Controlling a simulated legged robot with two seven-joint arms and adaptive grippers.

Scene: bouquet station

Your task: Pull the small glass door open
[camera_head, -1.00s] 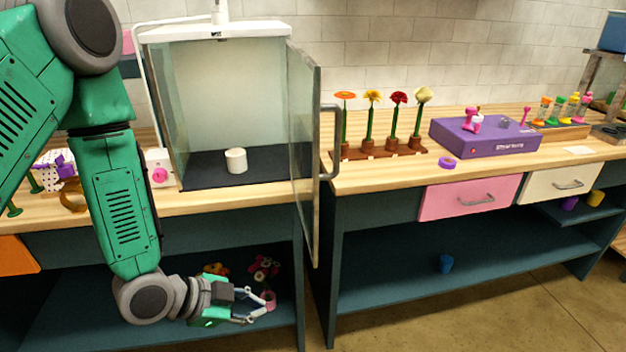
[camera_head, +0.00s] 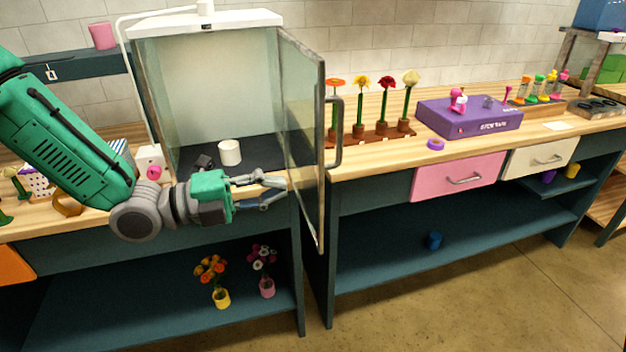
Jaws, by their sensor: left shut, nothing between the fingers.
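The small glass door (camera_head: 305,135) stands swung out from the right side of the glass cabinet (camera_head: 205,22), so the cabinet front is open. Its metal handle (camera_head: 338,130) is on the door's right face, away from my gripper. A white cup (camera_head: 229,152) stands on the cabinet's dark floor. My left gripper (camera_head: 282,190) is shut and empty, in front of the cabinet opening at about counter height. Its fingertips point at the door's inner face; I cannot tell whether they touch it. My right gripper is not in view.
Flowers in a wooden rack (camera_head: 372,136) and a purple box (camera_head: 468,117) stand on the counter to the right. Two potted bouquets, one in a yellow pot (camera_head: 221,298), stand on the shelf below. A pink drawer (camera_head: 458,177) is closed.

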